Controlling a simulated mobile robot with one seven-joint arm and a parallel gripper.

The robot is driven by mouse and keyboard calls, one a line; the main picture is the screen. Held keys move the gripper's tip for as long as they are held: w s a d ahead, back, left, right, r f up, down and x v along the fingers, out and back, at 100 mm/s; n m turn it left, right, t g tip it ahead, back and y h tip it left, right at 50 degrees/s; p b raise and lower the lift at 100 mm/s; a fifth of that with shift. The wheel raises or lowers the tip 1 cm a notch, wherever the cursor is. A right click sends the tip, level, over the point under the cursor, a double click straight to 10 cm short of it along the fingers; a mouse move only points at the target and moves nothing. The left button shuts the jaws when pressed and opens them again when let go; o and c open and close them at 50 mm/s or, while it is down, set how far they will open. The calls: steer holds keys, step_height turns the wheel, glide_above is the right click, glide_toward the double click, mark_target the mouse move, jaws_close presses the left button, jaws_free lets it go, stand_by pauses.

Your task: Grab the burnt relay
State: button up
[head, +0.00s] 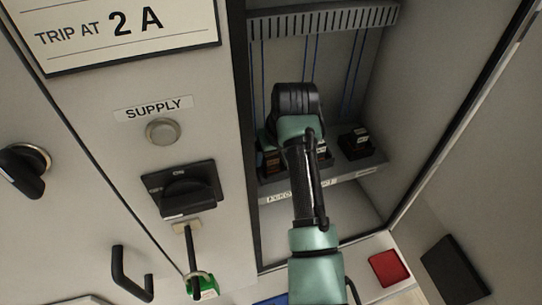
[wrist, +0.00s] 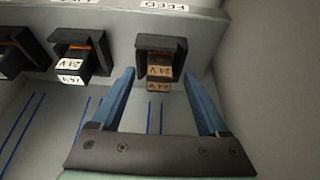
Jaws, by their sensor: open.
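In the wrist view, a relay with a browned, scorched-looking 24 V face (wrist: 159,71) sits in a black socket under an upside-down FEED label (wrist: 164,6). My gripper (wrist: 160,76) is open, with one blue finger on each side of this relay. In the head view, my wrist hides the fingers and part of the relay row; a brownish relay (head: 271,160) shows at the left end.
Another dark relay (wrist: 12,62) is at the wrist view's left edge. In the head view, the cabinet's side wall (head: 425,90) stands right of my arm, and the panel with a black rotary switch (head: 187,190) stands left. A red block (head: 388,268) lies below.

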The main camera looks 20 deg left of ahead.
steer(key=shift+x, duration=0.95)
steer(key=shift+r, duration=0.1)
jaws_close()
